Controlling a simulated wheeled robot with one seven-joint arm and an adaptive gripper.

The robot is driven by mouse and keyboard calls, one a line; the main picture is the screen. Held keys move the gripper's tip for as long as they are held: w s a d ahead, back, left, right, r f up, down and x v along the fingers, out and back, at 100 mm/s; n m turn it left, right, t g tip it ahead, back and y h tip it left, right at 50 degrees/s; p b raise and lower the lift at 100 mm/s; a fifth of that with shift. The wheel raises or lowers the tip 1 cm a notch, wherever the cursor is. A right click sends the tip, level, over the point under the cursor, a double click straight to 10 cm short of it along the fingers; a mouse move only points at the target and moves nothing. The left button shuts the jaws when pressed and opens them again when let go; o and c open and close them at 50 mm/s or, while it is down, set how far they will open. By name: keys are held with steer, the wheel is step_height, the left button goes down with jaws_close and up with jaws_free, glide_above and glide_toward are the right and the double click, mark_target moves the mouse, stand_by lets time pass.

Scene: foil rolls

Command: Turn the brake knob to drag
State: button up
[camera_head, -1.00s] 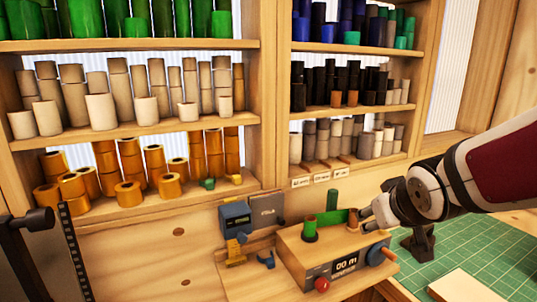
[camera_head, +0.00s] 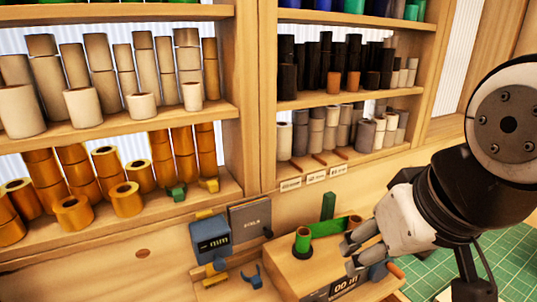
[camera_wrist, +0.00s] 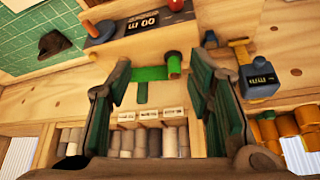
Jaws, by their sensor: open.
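The wooden winding device (camera_head: 290,272) stands on the bench and has a display reading in metres (camera_head: 344,287). In the wrist view a red knob (camera_wrist: 175,4) is at the top edge, beside the display (camera_wrist: 137,23). A blue disc (camera_head: 377,271) with an orange-brown handle (camera_head: 396,269) is on the device's right side. I cannot tell for sure which is the brake knob; no drag label is readable. My gripper (camera_head: 353,254) is open and empty above the device, its fingers hiding part of it. In the wrist view the open fingers (camera_wrist: 165,52) frame the green strip.
A green cutting mat (camera_head: 510,272) lies right. Shelves (camera_head: 120,120) of rolls rise behind.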

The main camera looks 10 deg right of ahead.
steer(key=w+d+n+g, duration=0.1)
steer(key=w+d+g, duration=0.1)
steer(key=w, duration=1)
steer(key=w+d+n+g, duration=0.2)
steer(key=w+g, duration=0.1)
steer(key=w, duration=0.8)
steer(key=shift+w+d, duration=0.25)
steer(key=shift+w, duration=0.1)
steer(key=shift+f, duration=0.1)
